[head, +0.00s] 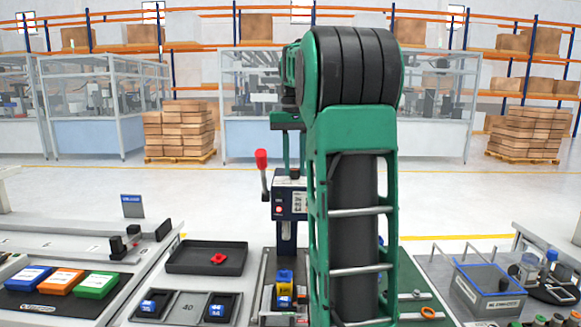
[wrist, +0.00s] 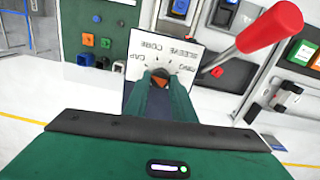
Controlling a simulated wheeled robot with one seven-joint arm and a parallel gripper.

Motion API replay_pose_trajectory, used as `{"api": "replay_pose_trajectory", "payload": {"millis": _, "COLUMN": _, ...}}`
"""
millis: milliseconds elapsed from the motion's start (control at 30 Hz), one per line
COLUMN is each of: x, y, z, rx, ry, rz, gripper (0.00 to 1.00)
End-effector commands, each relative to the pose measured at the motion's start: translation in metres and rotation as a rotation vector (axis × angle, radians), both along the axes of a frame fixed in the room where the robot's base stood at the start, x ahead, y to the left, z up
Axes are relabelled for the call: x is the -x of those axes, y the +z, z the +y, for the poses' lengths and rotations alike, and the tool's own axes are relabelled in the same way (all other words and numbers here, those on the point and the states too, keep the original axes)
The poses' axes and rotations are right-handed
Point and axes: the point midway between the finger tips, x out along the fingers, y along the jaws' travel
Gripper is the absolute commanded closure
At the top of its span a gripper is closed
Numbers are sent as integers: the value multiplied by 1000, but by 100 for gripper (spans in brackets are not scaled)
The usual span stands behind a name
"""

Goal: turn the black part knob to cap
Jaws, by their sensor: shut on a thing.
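In the wrist view a white dial plate (wrist: 137,48) carries the words CAP, CORE, SLEEVE and what looks like KNOB around a small dark part knob (wrist: 159,72). My gripper (wrist: 161,86) has its two green fingers closed around this knob, with a bit of orange showing between them. The fingers cover most of the knob, so I cannot tell which word it points to. In the head view the machine's dark control box (head: 290,203) stands behind my green arm, which hides part of it.
The red lever handle (wrist: 268,27) rises close to the right of the dial; it also shows in the head view (head: 262,160). A black tray (head: 207,257) with a red part lies left of the machine. A grey bin (head: 487,290) stands at the right.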

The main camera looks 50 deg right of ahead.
Motion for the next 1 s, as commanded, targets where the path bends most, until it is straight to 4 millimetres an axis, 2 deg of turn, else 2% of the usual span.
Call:
{"api": "replay_pose_trajectory", "payload": {"millis": 500, "x": -4, "y": 0, "z": 1, "rx": 4, "ry": 26, "rz": -5, "gripper": 99}}
{"api": "replay_pose_trajectory", "payload": {"millis": 533, "x": -4, "y": 0, "z": 1, "rx": 4, "ry": 26, "rz": -5, "gripper": 70}}
{"api": "replay_pose_trajectory", "payload": {"millis": 600, "x": -3, "y": 0, "z": 1, "rx": 3, "ry": 25, "rz": -5, "gripper": 58}}
{"api": "replay_pose_trajectory", "payload": {"millis": 867, "x": -1, "y": 0, "z": 1, "rx": 2, "ry": 21, "rz": -2, "gripper": 58}}
{"api": "replay_pose_trajectory", "payload": {"millis": 1000, "x": -2, "y": 9, "z": 0, "rx": 3, "ry": 20, "rz": -3, "gripper": 58}}
